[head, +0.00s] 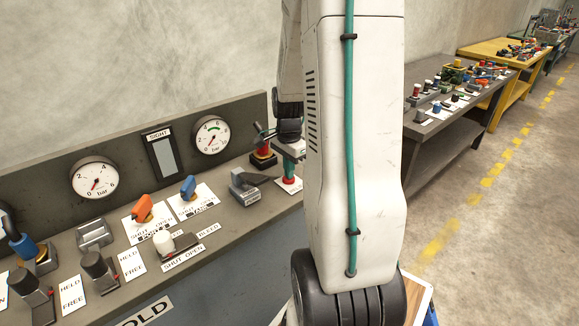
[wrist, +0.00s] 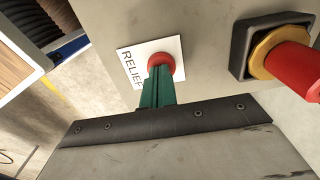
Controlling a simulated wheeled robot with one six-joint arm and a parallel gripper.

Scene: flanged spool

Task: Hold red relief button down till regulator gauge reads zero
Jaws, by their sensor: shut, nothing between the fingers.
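The red relief button (wrist: 162,62) sits on a white plate marked RELIEF (wrist: 136,62) in the wrist view. My gripper (wrist: 160,74) has its green fingers closed together, with the tips at the button and seemingly touching it. How far the button is pressed cannot be told. In the head view the red button (head: 289,181) shows at the bench's right end, under my gripper (head: 290,172). Two round bar gauges stand on the back panel: a left one (head: 94,177) and a right one with a green arc (head: 211,134). Which is the regulator's, and their exact readings, are unclear.
A larger red knob with a yellow collar (wrist: 290,68) stands right of the button in the wrist view. Orange (head: 143,207) and blue (head: 188,187) valve handles and a grey block (head: 246,190) stand on the bench. My arm hides part of the scene. Floor at right is clear.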

